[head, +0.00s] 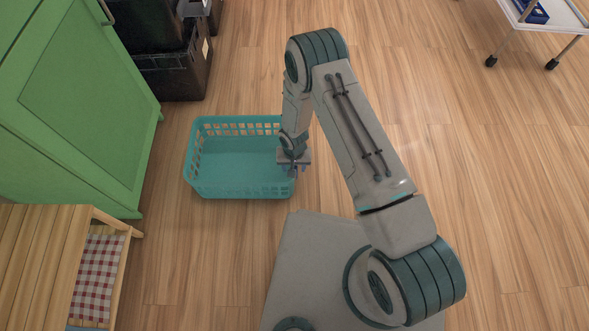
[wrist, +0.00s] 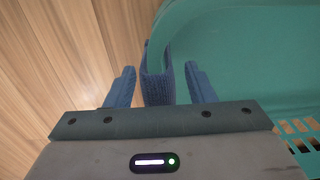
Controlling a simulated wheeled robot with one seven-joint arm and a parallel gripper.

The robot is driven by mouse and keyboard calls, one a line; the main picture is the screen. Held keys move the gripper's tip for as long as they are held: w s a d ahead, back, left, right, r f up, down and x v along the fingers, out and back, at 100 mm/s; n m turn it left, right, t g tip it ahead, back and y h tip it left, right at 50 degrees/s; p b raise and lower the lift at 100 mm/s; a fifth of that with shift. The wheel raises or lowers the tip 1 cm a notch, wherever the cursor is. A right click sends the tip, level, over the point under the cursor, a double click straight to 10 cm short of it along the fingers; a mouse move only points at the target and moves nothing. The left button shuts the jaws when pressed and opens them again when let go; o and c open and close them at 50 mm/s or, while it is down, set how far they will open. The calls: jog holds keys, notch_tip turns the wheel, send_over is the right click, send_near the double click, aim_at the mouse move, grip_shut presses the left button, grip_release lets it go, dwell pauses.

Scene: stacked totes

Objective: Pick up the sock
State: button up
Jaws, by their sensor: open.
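A dark blue sock (wrist: 156,86) hangs over the rim of a teal laundry basket (head: 238,182), as the wrist view shows. The basket's rim and inside also fill the right of the wrist view (wrist: 260,55). My gripper (wrist: 160,72) is open, with one blue finger on each side of the sock and a gap showing on both sides. In the head view my gripper (head: 293,168) is over the basket's right edge. The sock is largely hidden there by my gripper.
A green cabinet (head: 85,90) stands left of the basket. A wooden bench (head: 40,255) with a checked cloth (head: 97,275) is at the lower left. Dark stacked totes (head: 170,70) are at the upper left. A white cart (head: 560,15) is at the upper right. The wooden floor on the right is clear.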

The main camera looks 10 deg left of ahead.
jog(key=c, duration=1)
jog(key=shift+c, duration=0.2)
